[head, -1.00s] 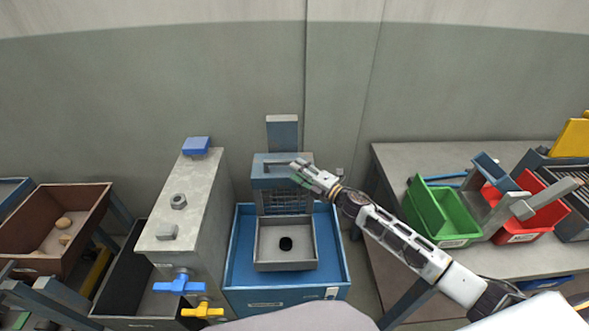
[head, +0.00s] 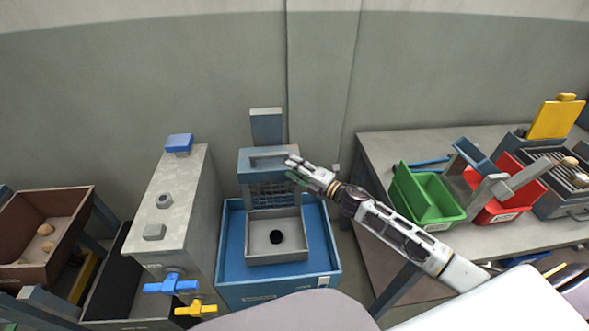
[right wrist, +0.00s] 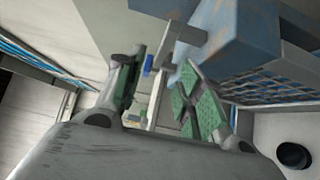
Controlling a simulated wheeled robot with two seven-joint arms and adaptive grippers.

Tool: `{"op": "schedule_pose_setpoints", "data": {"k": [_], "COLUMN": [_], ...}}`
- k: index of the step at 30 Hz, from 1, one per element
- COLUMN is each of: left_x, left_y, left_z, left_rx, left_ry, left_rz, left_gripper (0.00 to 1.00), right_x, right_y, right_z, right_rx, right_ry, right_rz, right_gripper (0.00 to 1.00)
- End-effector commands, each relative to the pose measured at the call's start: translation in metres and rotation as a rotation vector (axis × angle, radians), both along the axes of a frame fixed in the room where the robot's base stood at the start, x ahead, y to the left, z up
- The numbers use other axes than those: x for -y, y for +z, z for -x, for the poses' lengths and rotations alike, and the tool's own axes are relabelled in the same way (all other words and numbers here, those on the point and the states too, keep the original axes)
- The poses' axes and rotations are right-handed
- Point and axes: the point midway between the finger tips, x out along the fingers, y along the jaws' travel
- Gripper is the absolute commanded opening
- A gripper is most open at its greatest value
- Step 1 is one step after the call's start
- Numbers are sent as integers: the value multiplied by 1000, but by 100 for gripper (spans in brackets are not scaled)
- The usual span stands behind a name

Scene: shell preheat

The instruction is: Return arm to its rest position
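My right arm reaches in from the lower right in the head view. Its gripper (head: 306,171) is in front of the blue machine (head: 268,158) with a wire-mesh front, near the machine's right upper edge. In the right wrist view the two green-padded fingers (right wrist: 158,95) stand apart with nothing between them. The blue machine body (right wrist: 225,45) and its mesh fill the upper right of that view, close to the right finger. I cannot tell whether they touch. My left gripper is not in view.
A grey tray (head: 300,254) with a dark round spot sits in a blue bin (head: 233,270). A grey tank (head: 187,190) with blue and yellow valves stands left. A brown bin (head: 75,225) is further left. Green (head: 425,215) and red (head: 509,213) bins stand on the right table.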

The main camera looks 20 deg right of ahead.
Motion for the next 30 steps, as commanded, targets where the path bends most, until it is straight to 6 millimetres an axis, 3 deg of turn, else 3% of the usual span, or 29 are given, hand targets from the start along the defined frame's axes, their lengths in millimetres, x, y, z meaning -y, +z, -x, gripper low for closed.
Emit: {"op": "schedule_pose_setpoints", "data": {"k": [30], "left_x": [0], "left_y": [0], "left_z": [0], "left_rx": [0], "left_ry": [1], "left_rz": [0], "left_gripper": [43], "right_x": [0], "right_y": [0], "right_z": [2], "right_rx": [-44], "right_ry": [-70], "right_rz": [-67], "right_gripper": [38]}}
